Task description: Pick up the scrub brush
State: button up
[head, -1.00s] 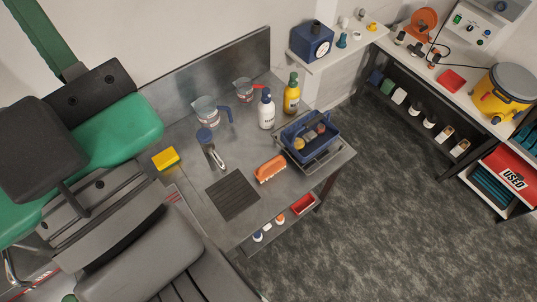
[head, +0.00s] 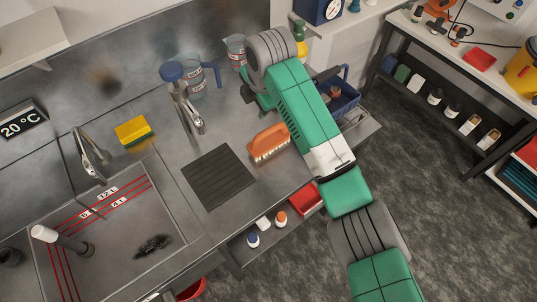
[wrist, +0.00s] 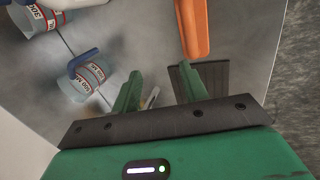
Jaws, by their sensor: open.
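The scrub brush (head: 269,143) has an orange back and pale bristles. It lies on the steel bench, right of the dark ribbed mat (head: 218,177) in the head view. In the wrist view the orange brush (wrist: 194,30) shows at the top, cut off by the frame edge, beyond the tip of my right-hand finger. My gripper (wrist: 157,85) is open, its two green fingers apart with nothing between them. It is apart from the brush. In the head view my arm hides most of the gripper.
Measuring jugs (head: 192,80) stand behind the brush, and a blue-capped upright tool (head: 180,100) stands left of it. A blue basket (head: 344,98) is partly behind my arm. A yellow sponge (head: 134,131) and a sink (head: 115,235) lie to the left.

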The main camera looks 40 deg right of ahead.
jog(key=g, duration=0.1)
send_over(268, 131)
jog(key=shift+y, duration=0.3)
jog(key=f, duration=0.4)
jog(key=shift+s+a+f+b, duration=0.1)
jog(key=shift+s+f+b, duration=0.15)
jog(key=shift+b, duration=0.1)
jog(key=shift+n, duration=0.3)
jog(key=x, duration=0.2)
jog(key=b+x, duration=0.1)
jog(key=x, duration=0.2)
jog(key=s+x, duration=0.1)
jog(key=x, duration=0.1)
jog(key=shift+w+f, duration=0.1)
jog(key=shift+f, duration=0.3)
grip_shut()
